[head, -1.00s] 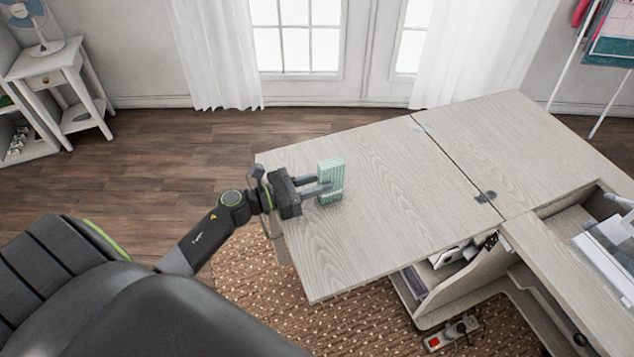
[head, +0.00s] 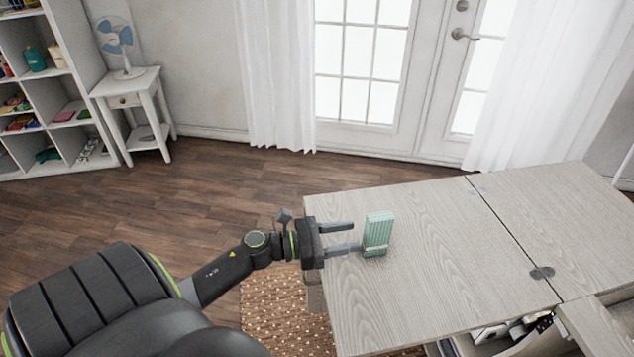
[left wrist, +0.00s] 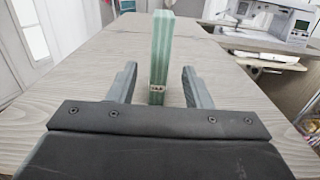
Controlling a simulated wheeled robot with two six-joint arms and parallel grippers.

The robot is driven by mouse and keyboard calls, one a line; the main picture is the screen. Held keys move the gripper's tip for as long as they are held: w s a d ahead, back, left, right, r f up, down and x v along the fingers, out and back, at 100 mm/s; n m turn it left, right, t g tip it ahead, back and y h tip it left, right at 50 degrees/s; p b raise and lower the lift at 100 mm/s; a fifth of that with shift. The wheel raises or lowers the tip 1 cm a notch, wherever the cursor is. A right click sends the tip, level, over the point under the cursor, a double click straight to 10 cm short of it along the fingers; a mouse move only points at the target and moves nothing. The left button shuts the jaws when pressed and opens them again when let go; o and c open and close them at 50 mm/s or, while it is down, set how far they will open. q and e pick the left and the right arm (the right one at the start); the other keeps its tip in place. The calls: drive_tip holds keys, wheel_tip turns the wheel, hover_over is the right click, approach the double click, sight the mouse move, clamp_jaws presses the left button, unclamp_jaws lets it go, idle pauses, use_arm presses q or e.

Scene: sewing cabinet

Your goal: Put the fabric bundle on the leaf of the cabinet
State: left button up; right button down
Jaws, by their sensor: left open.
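The fabric bundle (head: 377,234) is a mint-green striped block. It stands upright on the wooden leaf (head: 420,280) of the cabinet, near its left end. My left gripper (head: 345,238) is open, with its two fingers pointing at the bundle from the left. In the left wrist view the bundle (left wrist: 161,55) stands ahead, in line with the gap between the two open fingers (left wrist: 158,85), and neither finger grips it. A small tag shows low on the bundle. My right gripper is not in view.
A hinge line crosses the cabinet top right of the leaf. A sewing machine (left wrist: 265,22) stands farther back in the left wrist view. A side table (head: 135,105) with a fan and a shelf (head: 75,105) stand at the far left. A rug (head: 280,315) lies below the leaf.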

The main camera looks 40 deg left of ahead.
use_arm(q)
drive_tip(key=b+v, duration=0.1)
drive_tip(key=v, duration=0.4)
drive_tip(key=shift+s+a+f+b, duration=0.15)
drive_tip(key=shift+s+b, duration=0.1)
drive_tip(key=shift+b, duration=0.05)
drive_tip(key=shift+v, duration=1.05)
